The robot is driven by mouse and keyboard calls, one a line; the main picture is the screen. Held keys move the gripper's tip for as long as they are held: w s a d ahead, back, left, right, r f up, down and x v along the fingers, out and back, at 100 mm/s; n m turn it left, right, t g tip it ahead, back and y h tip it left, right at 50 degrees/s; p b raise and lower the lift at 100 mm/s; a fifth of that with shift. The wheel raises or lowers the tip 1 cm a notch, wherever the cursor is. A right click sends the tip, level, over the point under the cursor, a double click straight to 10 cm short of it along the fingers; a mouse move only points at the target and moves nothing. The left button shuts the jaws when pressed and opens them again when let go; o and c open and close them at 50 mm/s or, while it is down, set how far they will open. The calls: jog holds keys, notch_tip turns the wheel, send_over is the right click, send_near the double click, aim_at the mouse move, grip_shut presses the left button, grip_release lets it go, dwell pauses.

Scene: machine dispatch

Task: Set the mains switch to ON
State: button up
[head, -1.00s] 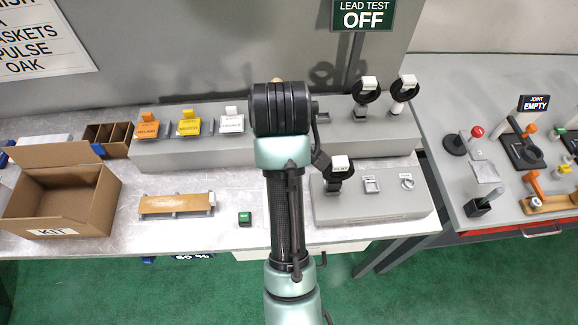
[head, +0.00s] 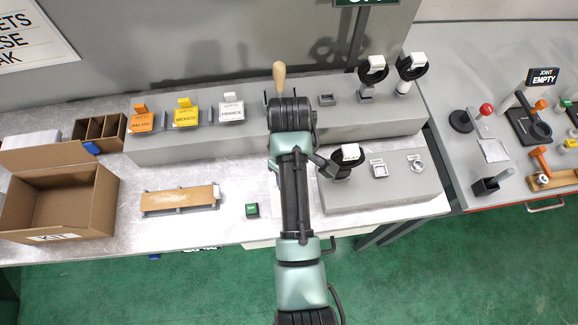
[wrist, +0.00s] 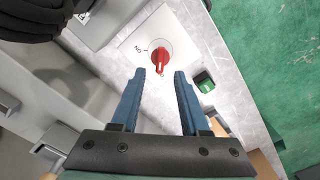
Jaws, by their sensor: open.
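The mains switch (wrist: 158,56) is a red rotary knob on a white plate in the wrist view. An ON mark (wrist: 139,49) is printed to its left, with a short line toward the knob. The knob's narrow grip points down in the picture, toward my gripper, and not at the ON mark. My gripper (wrist: 160,74) is open, with its two blue fingers apart and empty. The fingertips lie just below the knob in the picture, one to each side of its grip; contact cannot be told. In the head view my arm hides the switch and my gripper.
A green button block (head: 252,210) stands on the bench close by; it also shows in the wrist view (wrist: 204,82). A grey control box (head: 385,188) with a black-ringed lever is to the right. A raised grey console (head: 160,152) runs behind. A cardboard box (head: 58,205) is at left.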

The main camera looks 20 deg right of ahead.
jog(key=shift+f, duration=1.75)
grip_shut()
